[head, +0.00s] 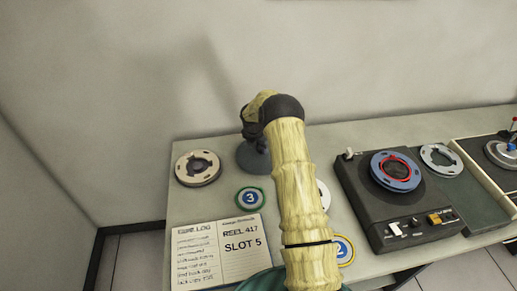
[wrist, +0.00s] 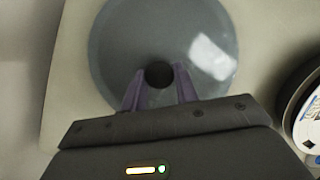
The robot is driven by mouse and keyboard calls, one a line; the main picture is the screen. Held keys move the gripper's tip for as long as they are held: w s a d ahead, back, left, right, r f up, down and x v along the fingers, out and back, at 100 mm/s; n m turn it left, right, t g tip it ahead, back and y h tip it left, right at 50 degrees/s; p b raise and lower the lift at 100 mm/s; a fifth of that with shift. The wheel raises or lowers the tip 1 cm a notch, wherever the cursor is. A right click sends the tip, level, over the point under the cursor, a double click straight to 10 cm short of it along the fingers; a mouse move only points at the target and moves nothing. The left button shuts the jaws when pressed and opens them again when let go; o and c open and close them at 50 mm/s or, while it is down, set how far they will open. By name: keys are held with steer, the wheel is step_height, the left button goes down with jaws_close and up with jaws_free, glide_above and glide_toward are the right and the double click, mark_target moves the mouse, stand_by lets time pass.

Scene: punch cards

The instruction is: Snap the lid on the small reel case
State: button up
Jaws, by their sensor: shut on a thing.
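A round grey lid (wrist: 115,45) with a dark central knob (wrist: 158,75) fills the upper middle of the wrist view. My gripper (wrist: 160,77) is shut on the knob, with one purple finger on each side. In the head view the grey lid (head: 252,160) shows at the back of the table, below my gripper and partly hidden by my arm. I cannot make out the small reel case; the lid or my arm may hide it. I cannot tell whether the lid touches anything beneath it.
A cream reel (head: 198,168) lies left of the lid. A dark tape player (head: 400,210) with a blue reel (head: 396,171) stands to the right. The wall is close behind.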

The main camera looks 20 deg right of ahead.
mark_target(260, 149)
steer(key=shift+s+r, duration=0.15)
steer(key=shift+r, duration=0.45)
steer(key=shift+s+d+r+p, duration=0.2)
steer(key=shift+r+p, duration=0.35)
steer(key=shift+p, duration=0.15)
steer(key=shift+a+r+p, duration=0.2)
steer(key=shift+r+p, duration=0.2)
steer(key=shift+r, duration=0.25)
steer(key=shift+w+r+p, duration=0.1)
steer(key=shift+r+p, duration=1.05)
steer(key=shift+r, duration=0.5)
steer(key=w+a+r+n, duration=0.1)
steer(key=a+n, duration=0.2)
steer(key=a, duration=1)
steer(key=w+a+r+n+t+y, duration=0.1)
steer(key=w+a+n, duration=0.1)
steer(key=a, duration=1.1)
steer(key=shift+w+n+p, duration=0.15)
steer(key=shift+n+p, duration=0.15)
steer(key=shift+n, duration=0.2)
